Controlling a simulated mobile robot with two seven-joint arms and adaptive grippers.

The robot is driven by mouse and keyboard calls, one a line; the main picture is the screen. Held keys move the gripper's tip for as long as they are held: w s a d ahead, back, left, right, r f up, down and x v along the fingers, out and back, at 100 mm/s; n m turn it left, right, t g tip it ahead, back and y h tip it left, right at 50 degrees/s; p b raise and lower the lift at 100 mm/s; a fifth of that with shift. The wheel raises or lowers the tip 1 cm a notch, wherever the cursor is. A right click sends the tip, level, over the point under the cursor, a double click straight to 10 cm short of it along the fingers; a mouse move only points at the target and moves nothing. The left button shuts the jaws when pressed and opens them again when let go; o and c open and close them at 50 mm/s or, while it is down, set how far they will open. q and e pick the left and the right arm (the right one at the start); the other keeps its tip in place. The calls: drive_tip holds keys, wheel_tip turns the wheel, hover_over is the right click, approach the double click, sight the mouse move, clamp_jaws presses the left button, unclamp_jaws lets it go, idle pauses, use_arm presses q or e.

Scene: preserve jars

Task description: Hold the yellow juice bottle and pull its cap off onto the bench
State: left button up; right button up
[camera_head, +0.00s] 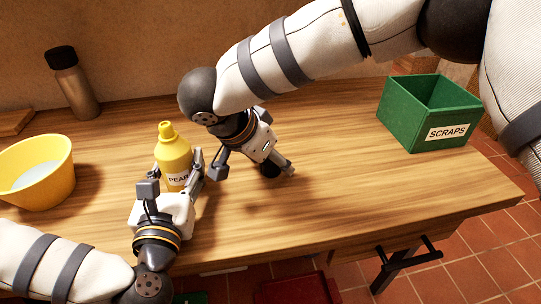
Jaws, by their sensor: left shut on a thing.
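The yellow juice bottle (172,157), with a white label reading "PEAR", stands upright on the wooden bench. Its yellow cap (166,131) sits on top of its neck. My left gripper (180,173) comes from the front and is shut on the bottle's body, hiding part of its lower half. My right gripper (252,170) is to the right of the bottle, apart from it and from the cap. Its fingers look spread and point down over the bench, and I see nothing held between them.
A yellow bowl (58,190) stands at the left. A brown flask with a black lid (77,92) and a wooden board (14,122) are at the back left. A green bin marked "SCRAPS" (400,115) stands at the right. The bench (350,195) is clear between my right gripper and the bin.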

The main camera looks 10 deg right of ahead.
drive_tip(key=v, duration=1.2)
use_arm(q)
drive_tip(key=o, duration=1.6)
